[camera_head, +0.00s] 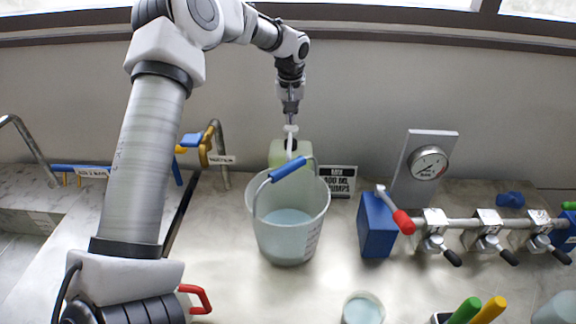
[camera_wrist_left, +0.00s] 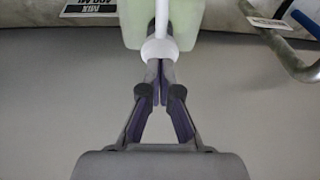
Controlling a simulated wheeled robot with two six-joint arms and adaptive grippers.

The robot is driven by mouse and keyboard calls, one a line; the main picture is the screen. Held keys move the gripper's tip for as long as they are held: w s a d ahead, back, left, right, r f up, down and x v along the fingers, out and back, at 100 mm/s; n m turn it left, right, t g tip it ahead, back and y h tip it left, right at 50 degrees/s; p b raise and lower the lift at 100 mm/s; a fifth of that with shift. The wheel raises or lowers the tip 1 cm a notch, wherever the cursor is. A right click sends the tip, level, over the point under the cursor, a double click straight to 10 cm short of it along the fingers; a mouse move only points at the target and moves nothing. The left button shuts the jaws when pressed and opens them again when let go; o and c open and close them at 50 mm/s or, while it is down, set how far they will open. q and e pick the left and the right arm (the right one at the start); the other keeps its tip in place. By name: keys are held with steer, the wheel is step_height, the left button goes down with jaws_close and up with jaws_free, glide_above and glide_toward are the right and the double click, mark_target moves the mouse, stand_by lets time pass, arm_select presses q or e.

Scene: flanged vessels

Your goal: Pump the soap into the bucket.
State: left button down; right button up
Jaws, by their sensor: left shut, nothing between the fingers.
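A translucent bucket (camera_head: 287,225) with a blue-gripped handle stands on the counter, and pale bluish liquid shows inside it. Behind it is the pale green soap bottle (camera_head: 276,153) with a white pump head (camera_head: 290,130). The bottle's lower part is hidden by the bucket. My left gripper (camera_head: 290,112) is shut and empty, pointing down right at the top of the pump. In the left wrist view its fingertips (camera_wrist_left: 161,68) meet at the white pump head (camera_wrist_left: 158,50), seemingly touching it, with the green bottle (camera_wrist_left: 190,20) beyond. My right gripper is not in view.
A small sign (camera_head: 340,181) stands right of the bottle. A blue box (camera_head: 377,225), a pressure gauge (camera_head: 427,163) and a valve manifold (camera_head: 488,225) fill the right. A cup (camera_head: 362,309) sits in front. Taps (camera_head: 219,150) stand left.

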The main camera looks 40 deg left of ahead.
mark_target(291, 127)
arm_select(q)
steer(key=shift+f, duration=0.4)
steer(key=shift+b+x, duration=0.6)
steer(key=shift+x, duration=0.65)
steer(key=shift+s+d, duration=0.2)
steer(key=p+v, duration=0.4)
steer(key=shift+w+a, duration=0.3)
steer(key=shift+w, duration=0.05)
